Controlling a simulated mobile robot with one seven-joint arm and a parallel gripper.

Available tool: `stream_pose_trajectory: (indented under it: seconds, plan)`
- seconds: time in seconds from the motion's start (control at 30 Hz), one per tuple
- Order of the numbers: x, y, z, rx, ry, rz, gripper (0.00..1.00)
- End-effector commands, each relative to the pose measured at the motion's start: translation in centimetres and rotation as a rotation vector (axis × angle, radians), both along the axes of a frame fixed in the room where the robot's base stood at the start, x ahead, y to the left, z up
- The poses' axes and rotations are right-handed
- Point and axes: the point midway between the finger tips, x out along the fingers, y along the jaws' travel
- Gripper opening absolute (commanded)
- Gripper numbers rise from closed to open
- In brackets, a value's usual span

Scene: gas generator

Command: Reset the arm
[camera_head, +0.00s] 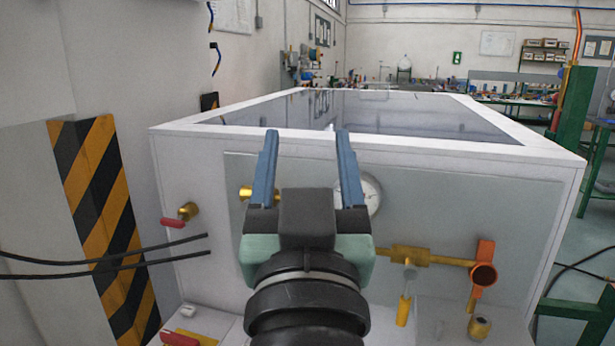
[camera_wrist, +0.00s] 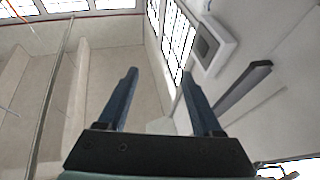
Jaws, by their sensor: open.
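My gripper (camera_head: 306,140) is in the lower middle of the head view, in front of the gas generator. Its two blue fingers point up and are apart, with nothing between them. The gas generator is a white box (camera_head: 200,165) with a dark glossy top. My gripper hides part of its front panel and part of a round gauge (camera_head: 372,194). In the wrist view my gripper (camera_wrist: 160,78) is open and empty against upper walls and windows.
A red-handled valve (camera_head: 178,220) is on the generator's left side. Brass piping (camera_head: 408,254) with an orange fitting (camera_head: 484,275) is at the right front. Black cables (camera_head: 110,262) run in from the left. A striped panel (camera_head: 100,200) stands at left. Green-framed benches are behind at right.

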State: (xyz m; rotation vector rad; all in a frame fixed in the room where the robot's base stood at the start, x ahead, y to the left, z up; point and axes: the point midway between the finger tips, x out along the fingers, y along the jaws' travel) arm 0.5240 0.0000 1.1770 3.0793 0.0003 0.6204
Motion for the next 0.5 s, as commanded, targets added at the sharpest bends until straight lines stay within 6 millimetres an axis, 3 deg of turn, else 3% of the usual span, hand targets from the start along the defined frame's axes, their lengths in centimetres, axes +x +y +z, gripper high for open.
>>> stream_pose_trajectory:
  seconds: [0.03, 0.2, 0.5]
  plan:
    - [-1.8, 0.0, 3.1, 0.0, -0.105, 0.0, 0.67]
    - [-9.2, 0.0, 12.8, 0.0, -0.447, -0.001, 0.67]
    - [-8.5, 0.0, 22.7, -0.001, -0.418, 0.0, 0.67]
